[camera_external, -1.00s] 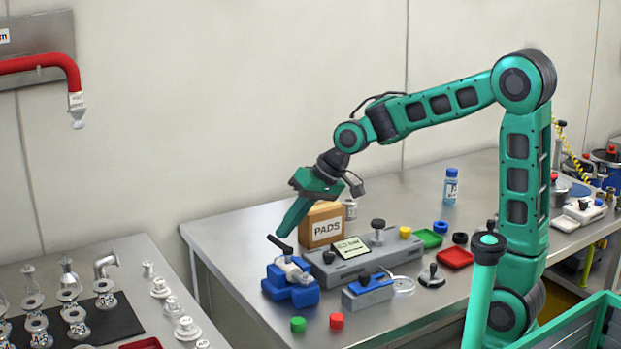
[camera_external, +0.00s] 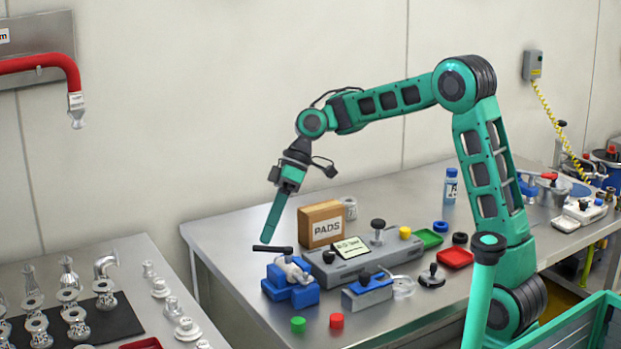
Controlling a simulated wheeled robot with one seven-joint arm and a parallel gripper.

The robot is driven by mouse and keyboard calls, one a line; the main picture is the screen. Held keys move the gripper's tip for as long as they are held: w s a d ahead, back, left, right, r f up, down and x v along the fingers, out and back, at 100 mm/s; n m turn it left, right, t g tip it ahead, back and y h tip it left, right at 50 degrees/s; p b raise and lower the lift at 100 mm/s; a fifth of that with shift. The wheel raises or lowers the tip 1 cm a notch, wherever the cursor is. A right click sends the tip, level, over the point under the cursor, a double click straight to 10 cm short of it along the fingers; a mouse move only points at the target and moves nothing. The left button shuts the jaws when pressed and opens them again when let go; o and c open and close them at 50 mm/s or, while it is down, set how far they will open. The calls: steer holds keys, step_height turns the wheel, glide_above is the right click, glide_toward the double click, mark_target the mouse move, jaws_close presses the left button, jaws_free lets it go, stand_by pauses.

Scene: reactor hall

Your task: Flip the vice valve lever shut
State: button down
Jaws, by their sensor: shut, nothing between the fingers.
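The blue vice (camera_external: 289,291) stands at the left front of the steel bench and holds a small silver valve (camera_external: 292,268). The valve's black lever (camera_external: 272,248) lies about level across the valve's top, with its free end pointing left. My gripper (camera_external: 265,241) is shut and empty, its fingers pointing down and slightly left. The fingertips are right at the left part of the lever, above or behind it; whether they touch it I cannot tell.
A PADS box (camera_external: 321,224) stands close to the right of my gripper. A grey fixture (camera_external: 372,250), a blue-and-grey block (camera_external: 367,292), and green (camera_external: 298,324) and red (camera_external: 336,320) caps are near the vice. The bench to the left of the vice is clear.

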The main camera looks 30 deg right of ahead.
mark_target(263, 247)
steer(key=n+g, duration=0.1)
steer(key=n, duration=0.1)
steer(key=s+a+n+g+h, duration=0.1)
steer(key=a+n, duration=0.1)
steer(key=n, duration=0.1)
steer(key=shift+s+a+n+g+h, duration=0.2)
steer(key=shift+n+g+h, duration=0.1)
steer(key=shift+g+h, duration=0.1)
steer(key=shift+s+a, duration=0.1)
steer(key=shift+s, duration=0.2)
stand_by(0.4)
steer(key=w+d+r, duration=0.3)
steer(key=w+r, duration=0.5)
steer(key=r, duration=0.1)
steer(key=shift+d, duration=0.3)
stand_by(0.6)
